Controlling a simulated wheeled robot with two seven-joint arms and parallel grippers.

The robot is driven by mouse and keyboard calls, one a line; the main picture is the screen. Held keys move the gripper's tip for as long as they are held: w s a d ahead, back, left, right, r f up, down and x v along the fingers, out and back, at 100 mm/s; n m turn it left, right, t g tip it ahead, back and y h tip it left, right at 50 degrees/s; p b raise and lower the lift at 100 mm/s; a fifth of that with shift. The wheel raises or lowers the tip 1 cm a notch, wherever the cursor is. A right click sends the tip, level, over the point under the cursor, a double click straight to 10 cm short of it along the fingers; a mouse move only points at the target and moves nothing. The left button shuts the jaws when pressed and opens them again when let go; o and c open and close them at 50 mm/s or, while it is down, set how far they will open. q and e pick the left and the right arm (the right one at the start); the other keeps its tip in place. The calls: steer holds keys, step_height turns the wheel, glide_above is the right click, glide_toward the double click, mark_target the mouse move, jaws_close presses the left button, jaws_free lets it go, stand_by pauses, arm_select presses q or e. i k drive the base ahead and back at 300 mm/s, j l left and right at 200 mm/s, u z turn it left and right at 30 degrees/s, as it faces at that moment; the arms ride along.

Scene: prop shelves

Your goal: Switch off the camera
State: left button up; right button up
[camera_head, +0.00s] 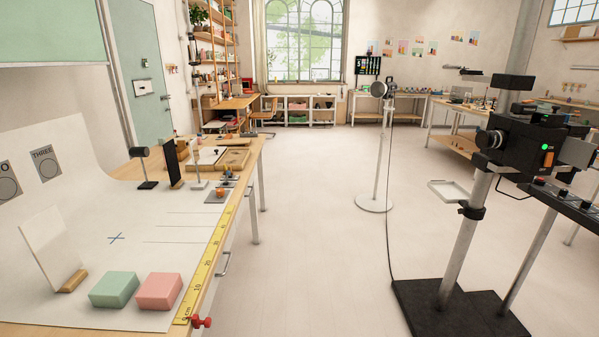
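A black camera (520,146) stands on a light grey post at the right of the head view. A round green light (544,147) glows on the side of its body. Its lens (490,139) points left. An orange patch (548,162) shows just below the green light. Behind the camera, at the right edge, a dark panel (565,200) carries several small knobs or buttons, one of them red (540,181). Neither of my grippers shows in this view.
A table (190,215) with a white backdrop sheet fills the left, holding a green block (114,289), a pink block (159,291) and a yellow ruler (207,265). The camera stand has a black base (420,305). A thin stand (374,203) stands further back.

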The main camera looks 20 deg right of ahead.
mark_target(549, 156)
steer(key=l+z, duration=0.1)
steer(key=z, duration=0.3)
steer(key=i+z, duration=0.1)
steer(key=z, duration=0.35)
steer(key=l+z, duration=0.1)
steer(key=z, duration=0.3)
steer(key=i+z, duration=0.1)
steer(key=z, duration=0.7)
steer(key=i+l, duration=0.15)
steer(key=l, duration=0.25)
steer(key=i+l, duration=0.15)
steer(key=l, duration=0.25)
steer(key=i+l+u, duration=0.1)
steer(key=l, duration=0.3)
steer(key=i+l, duration=0.2)
steer(key=l, duration=0.25)
steer(key=i+l, duration=0.15)
steer(key=l, duration=0.25)
steer(key=i+l+u, duration=0.1)
steer(key=l, duration=0.3)
steer(key=i+l, duration=0.15)
steer(key=l, duration=0.3)
steer(key=i+l, duration=0.15)
steer(key=l, duration=0.3)
